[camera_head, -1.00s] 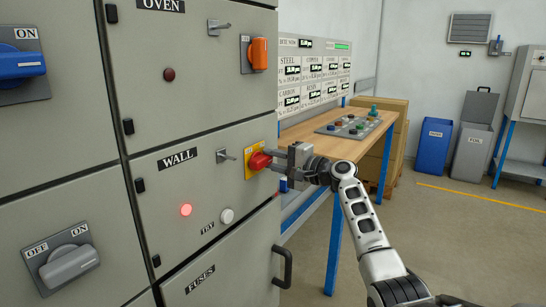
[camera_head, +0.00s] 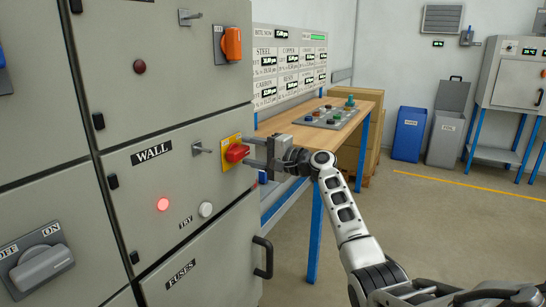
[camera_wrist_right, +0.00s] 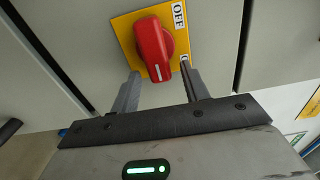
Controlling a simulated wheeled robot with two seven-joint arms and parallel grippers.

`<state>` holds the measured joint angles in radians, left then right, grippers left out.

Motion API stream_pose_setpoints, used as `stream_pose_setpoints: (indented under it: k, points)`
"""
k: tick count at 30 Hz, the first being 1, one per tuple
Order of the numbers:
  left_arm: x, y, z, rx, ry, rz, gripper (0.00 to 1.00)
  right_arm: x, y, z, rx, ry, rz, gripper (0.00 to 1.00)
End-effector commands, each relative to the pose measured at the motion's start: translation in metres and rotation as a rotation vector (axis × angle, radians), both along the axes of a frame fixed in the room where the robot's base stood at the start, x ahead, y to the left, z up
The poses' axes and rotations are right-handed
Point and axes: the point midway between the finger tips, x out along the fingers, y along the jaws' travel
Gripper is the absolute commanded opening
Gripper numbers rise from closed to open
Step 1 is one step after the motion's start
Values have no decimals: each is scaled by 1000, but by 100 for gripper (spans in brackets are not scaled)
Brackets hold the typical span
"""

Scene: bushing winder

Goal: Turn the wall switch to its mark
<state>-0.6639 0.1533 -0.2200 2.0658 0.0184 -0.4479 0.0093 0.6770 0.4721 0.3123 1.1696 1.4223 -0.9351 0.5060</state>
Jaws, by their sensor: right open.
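The wall switch is a red knob (camera_head: 237,153) on a yellow plate (camera_head: 230,165), right of the WALL label (camera_head: 179,153) on the grey cabinet. In the right wrist view the knob (camera_wrist_right: 153,45) has a white line at its lower end. OFF (camera_wrist_right: 179,15) is printed at the plate's right; a second label below it is partly hidden by a finger. My right gripper (camera_head: 250,164) is open, its fingers pointing at the knob. In the wrist view its fingertips (camera_wrist_right: 160,73) lie either side of the knob's lower end, with no clear contact. My left gripper is out of view.
A red lamp (camera_head: 163,204) glows below the WALL label, beside a white TRY button (camera_head: 206,209). A cabinet handle (camera_head: 264,257) stands out below my right gripper. A workbench (camera_head: 345,122) stands behind it.

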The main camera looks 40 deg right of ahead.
Motion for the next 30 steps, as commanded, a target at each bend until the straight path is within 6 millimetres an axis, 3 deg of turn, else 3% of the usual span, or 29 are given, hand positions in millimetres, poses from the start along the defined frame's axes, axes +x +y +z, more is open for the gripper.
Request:
stream_pose_setpoints:
  k: [18,24,30]
  points:
    - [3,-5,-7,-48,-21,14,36,-121,-50,-3,-5,3,-1,45]
    - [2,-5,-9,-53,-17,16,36,-139,-57,-1,-1,2,0,45]
    - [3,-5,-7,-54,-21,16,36,-142,-58,0,-1,2,0,45]
